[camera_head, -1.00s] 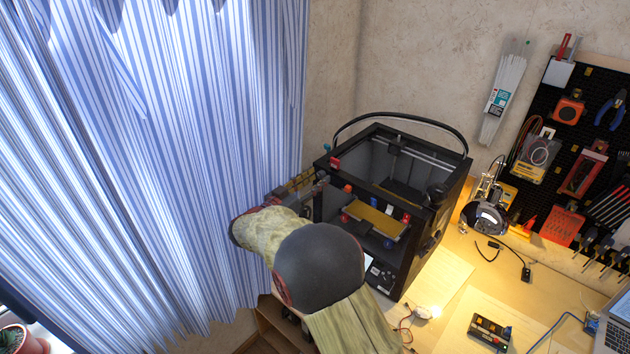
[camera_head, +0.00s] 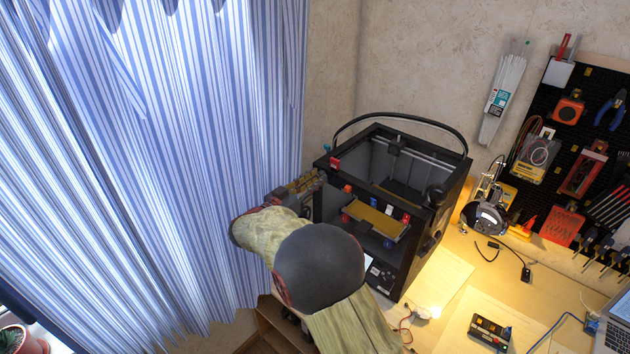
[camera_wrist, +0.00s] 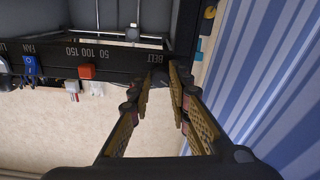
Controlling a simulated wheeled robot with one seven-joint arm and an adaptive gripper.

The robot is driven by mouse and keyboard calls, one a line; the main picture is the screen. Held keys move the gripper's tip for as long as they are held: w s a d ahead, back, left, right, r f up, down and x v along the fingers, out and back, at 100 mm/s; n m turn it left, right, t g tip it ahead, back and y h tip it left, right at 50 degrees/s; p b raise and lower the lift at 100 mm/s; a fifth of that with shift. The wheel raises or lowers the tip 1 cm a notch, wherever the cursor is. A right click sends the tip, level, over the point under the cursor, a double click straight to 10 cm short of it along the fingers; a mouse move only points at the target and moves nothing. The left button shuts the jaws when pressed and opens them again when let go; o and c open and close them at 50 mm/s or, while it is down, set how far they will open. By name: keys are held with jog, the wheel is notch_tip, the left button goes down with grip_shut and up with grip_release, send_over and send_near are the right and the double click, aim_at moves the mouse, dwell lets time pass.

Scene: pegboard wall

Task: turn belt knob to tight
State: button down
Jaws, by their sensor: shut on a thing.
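The black 3D printer (camera_head: 405,255) stands on the desk with its front toward my arm. In the wrist view, which looks along the printer's front panel (camera_wrist: 110,62), the word BELT is printed at the panel's right end. My gripper (camera_wrist: 168,76) is there, its two yellow-patterned fingers closed in on something dark beside that label. The belt knob itself is mostly hidden by the fingertips, so its pointer setting cannot be read. In the head view my gripper (camera_head: 318,180) is at the printer's left front edge, partly covered by my arm.
A red-orange slider (camera_wrist: 87,71) marked 50 100 150 and a blue FAN switch (camera_wrist: 30,66) are on the same panel. A striped curtain (camera_head: 200,150) hangs close on the left. The pegboard (camera_head: 570,150) with tools is at right, away from my arm.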

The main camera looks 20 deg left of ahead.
jog(key=m+b, duration=0.3)
jog(key=m, duration=0.3)
jog(key=shift+a+f, duration=0.1)
jog(key=m+b, duration=0.5)
jog(key=m, duration=0.1)
jog(key=m+b, duration=1)
jog(key=m, duration=0.2)
jog(key=shift+h, duration=0.4)
jog(key=c, duration=1.7)
grip_release()
jog(key=shift+o, duration=0.2)
